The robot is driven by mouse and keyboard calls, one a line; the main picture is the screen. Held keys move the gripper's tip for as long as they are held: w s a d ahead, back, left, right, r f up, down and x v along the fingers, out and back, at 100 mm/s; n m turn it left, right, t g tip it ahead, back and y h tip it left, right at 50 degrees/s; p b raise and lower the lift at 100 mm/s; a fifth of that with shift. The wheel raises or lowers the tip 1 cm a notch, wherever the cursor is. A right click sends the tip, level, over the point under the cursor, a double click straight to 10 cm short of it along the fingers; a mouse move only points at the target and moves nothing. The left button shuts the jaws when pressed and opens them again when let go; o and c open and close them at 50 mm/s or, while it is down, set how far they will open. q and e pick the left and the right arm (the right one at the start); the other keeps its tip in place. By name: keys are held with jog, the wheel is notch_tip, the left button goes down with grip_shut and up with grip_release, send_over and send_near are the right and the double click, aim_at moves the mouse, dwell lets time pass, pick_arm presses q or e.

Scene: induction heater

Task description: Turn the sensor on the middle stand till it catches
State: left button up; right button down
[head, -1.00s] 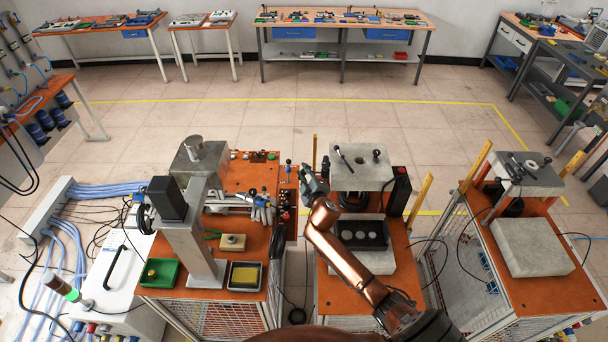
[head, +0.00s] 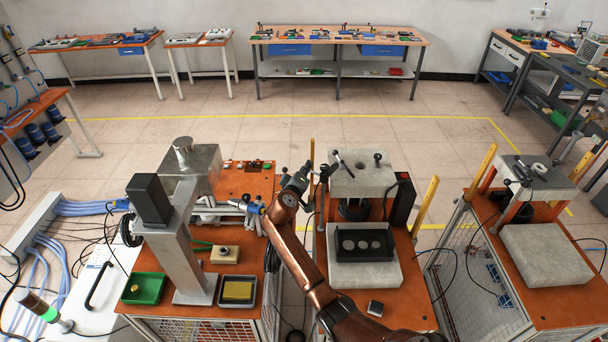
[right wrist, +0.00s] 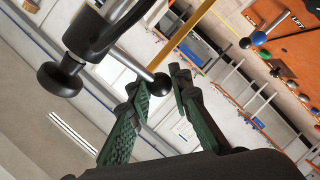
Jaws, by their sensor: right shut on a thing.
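The middle stand has a grey top block (head: 362,178) with a round hole and an orange base plate. A dark sensor (head: 324,172) with a ball-ended rod sits at the block's left edge. My right gripper (head: 301,174) is beside it, left of the block. In the right wrist view the sensor (right wrist: 92,35) shows as a black cylinder with a knob and a metal rod. The green-padded fingers (right wrist: 165,84) close around the black ball at the rod's end. The gripper hides part of the sensor in the head view. My left gripper is out of view.
A black tray with round pieces (head: 364,244) lies on a pale slab below the top block. A yellow post (head: 425,208) stands right of it. The left stand (head: 195,230) and right stand (head: 540,180) flank it. The floor behind is open.

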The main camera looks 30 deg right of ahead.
dwell(0.4)
jog(key=c, duration=1.7)
grip_release()
jog(key=shift+c, duration=0.2)
jog(key=v, duration=1.2)
